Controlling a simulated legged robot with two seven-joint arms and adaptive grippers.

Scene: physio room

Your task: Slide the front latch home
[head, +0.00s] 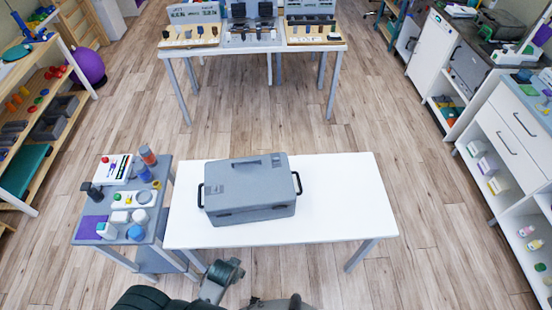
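A grey case (247,188) with its lid down sits on the left half of a white table (340,200). It has a dark handle on its left end and another on its right end. A flat grip lies on top of the lid. Its front face is towards me and shows small dark marks just below the lid seam. The front latch is too small to make out, so I cannot tell its position. Neither of my grippers shows. Only grey and dark parts of my own body and arm appear at the bottom edge, apart from the case.
A small grey side table (165,205) with bottles and several small items stands against the white table's left. The white table is bare right of the case. A display table (255,48) stands behind, shelves on both sides, with open wooden floor (400,125) between.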

